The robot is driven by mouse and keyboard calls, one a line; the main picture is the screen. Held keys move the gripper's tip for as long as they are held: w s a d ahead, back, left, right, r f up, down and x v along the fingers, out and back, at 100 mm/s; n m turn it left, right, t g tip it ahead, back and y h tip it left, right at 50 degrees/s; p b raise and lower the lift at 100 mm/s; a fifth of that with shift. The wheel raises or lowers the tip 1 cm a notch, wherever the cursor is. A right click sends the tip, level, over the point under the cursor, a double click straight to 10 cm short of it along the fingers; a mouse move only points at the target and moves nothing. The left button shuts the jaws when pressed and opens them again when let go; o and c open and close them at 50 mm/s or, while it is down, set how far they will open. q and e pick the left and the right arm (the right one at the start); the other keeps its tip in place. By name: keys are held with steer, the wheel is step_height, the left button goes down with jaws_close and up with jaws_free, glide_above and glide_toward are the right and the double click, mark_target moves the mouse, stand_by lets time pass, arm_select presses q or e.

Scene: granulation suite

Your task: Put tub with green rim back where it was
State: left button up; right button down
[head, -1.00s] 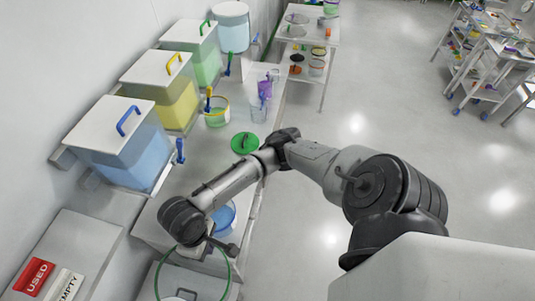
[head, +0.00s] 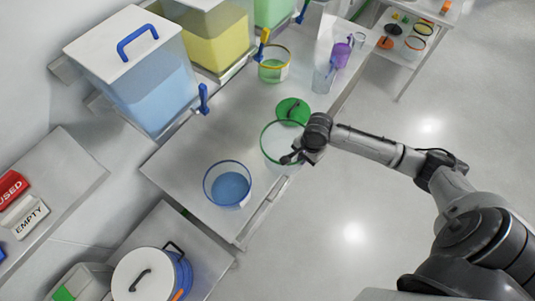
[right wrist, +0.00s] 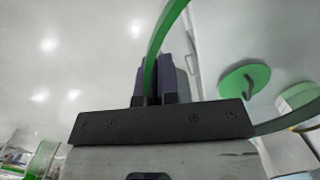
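The tub with green rim (head: 268,157) is clear and looks empty; it is over the right edge of the grey bench in the head view. My right gripper (head: 291,158) is at its near right side. In the right wrist view, the green rim (right wrist: 151,75) runs between the two dark fingers (right wrist: 153,82), which are shut on it. I cannot tell whether the tub's base touches the bench. A green lid (head: 293,108) with a dark handle lies just behind the tub. My left gripper is not in view.
A blue-rimmed tub (head: 212,190) with blue contents stands front left of the held tub. A yellow-rimmed tub (head: 273,74) and purple scoop (head: 341,55) stand farther back. Large dispensers (head: 150,85) line the wall. A white-lidded container (head: 135,265) is at the front. Bench between is clear.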

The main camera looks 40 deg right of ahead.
mark_target(281, 147)
steer(key=shift+w+d+f+m, duration=0.25)
steer(key=shift+d+f, duration=0.1)
steer(key=shift+f, duration=0.15)
steer(key=shift+w+d+f+m, duration=0.25)
steer(key=shift+d+f, duration=0.05)
steer(key=shift+f, duration=0.2)
steer(key=w+f, duration=0.2)
steer(key=w, duration=0.1)
steer(key=w+f+b, duration=0.1)
steer(key=w+f, duration=0.1)
steer(key=w, duration=0.2)
steer(key=w+f+b, duration=0.1)
steer(key=w+f, duration=0.1)
steer(key=w, duration=0.1)
steer(key=shift+w+a+f, duration=0.1)
steer(key=shift+w+a, duration=0.1)
steer(key=shift+w, duration=0.05)
step_height(281, 147, down, 4)
steer(key=shift+r, duration=0.2)
steer(key=shift+f, duration=0.35)
steer(key=c, duration=1.4)
jaws_free()
steer(key=shift+o, duration=0.2)
